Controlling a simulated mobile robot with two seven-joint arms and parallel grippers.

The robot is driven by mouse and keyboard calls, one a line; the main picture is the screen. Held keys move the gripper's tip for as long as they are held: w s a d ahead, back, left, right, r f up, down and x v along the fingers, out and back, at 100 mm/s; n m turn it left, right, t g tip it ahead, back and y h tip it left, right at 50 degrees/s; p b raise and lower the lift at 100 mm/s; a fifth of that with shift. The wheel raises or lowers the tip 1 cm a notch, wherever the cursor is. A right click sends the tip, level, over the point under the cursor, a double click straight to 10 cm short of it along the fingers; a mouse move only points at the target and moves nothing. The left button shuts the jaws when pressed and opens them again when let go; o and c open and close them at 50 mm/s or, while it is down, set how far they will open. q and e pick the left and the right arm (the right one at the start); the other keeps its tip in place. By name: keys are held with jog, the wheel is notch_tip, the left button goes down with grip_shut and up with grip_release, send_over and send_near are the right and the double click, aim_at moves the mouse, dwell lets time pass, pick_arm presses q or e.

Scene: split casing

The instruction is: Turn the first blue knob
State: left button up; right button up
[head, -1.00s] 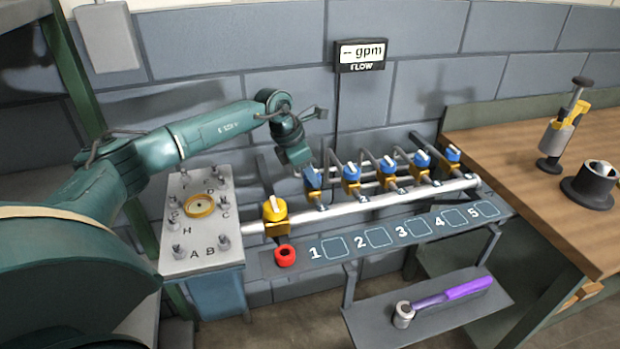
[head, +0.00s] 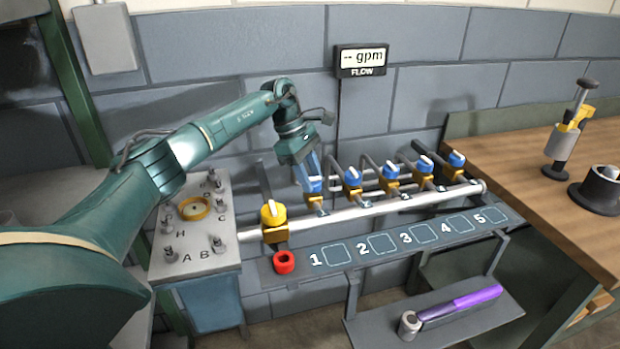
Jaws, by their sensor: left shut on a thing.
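The first blue knob (head: 316,186) is the leftmost of several blue knobs on the pipe manifold, above the label 1. My left gripper (head: 309,178) comes down on it from above and is shut on it. The fingers hide part of the knob, so its exact angle is hard to read. The other blue knobs, such as the second (head: 352,176), stand in a row to the right with white marks on top. My right gripper is not in view.
A lettered plate (head: 190,258) stands left. A purple-handled tool (head: 462,304) lies on the lower shelf.

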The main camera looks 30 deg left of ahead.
pick_arm(q)
jog(key=shift+m, duration=0.3)
jog(key=o, duration=1)
jog(key=shift+r, duration=0.1)
jog(key=shift+a+r, duration=0.15)
jog(key=shift+r, duration=0.2)
jog(key=v, duration=1.2)
jog(key=shift+r, duration=0.2)
